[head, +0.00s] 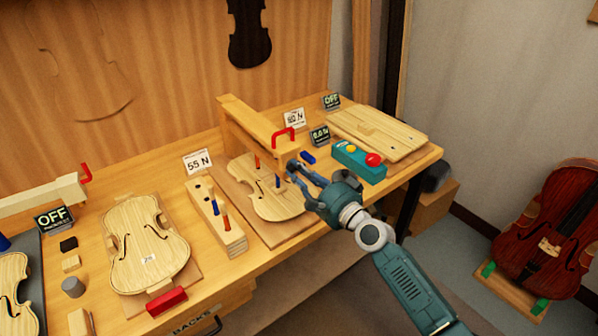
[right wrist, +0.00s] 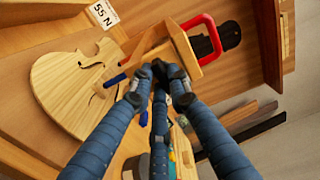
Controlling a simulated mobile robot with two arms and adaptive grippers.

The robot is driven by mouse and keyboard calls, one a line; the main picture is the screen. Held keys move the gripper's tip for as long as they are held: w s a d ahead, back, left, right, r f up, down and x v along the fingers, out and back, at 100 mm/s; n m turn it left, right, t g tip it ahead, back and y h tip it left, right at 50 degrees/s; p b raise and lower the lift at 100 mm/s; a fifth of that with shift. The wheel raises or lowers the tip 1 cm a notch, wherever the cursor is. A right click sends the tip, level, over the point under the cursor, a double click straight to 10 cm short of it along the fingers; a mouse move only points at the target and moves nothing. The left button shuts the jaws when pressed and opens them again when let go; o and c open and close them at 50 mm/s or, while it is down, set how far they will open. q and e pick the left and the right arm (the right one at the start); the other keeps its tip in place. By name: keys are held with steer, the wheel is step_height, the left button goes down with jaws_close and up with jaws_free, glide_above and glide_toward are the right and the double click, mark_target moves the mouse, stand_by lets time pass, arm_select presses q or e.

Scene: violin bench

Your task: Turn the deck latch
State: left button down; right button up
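No part is labelled as the deck latch, so I cannot tell for certain which it is. A violin plate (head: 258,197) lies on a board under a wooden beam (head: 248,122). An orange peg (head: 257,161) and a blue peg (head: 277,181) stand at this plate. A red handle (head: 284,132) is at the beam's near end; it also shows in the right wrist view (right wrist: 212,32). A small blue part (head: 308,157) lies to its right. My right gripper (head: 291,171) is beside the plate, below the red handle. Its fingertips are close together; any contact is unclear. My left gripper is out of view.
A teal box (head: 352,165) with red and yellow buttons stands right of my right gripper. A pale wooden panel (head: 382,133) lies behind it. A wooden block with pegs (head: 212,215) and another violin plate (head: 135,255) lie to the left. A red-brown cello (head: 550,235) stands on the floor at right.

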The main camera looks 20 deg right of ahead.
jaws_close()
steer(key=shift+d+r+n+b, duration=0.15)
steer(key=shift+n+b, duration=0.35)
steer(key=shift+n, duration=4)
steer(key=shift+d+r+n+b, duration=0.1)
steer(key=shift+n+b, duration=0.35)
steer(key=shift+n, duration=4.05)
steer(key=o, duration=0.8)
jaws_free()
steer(key=v, duration=1.2)
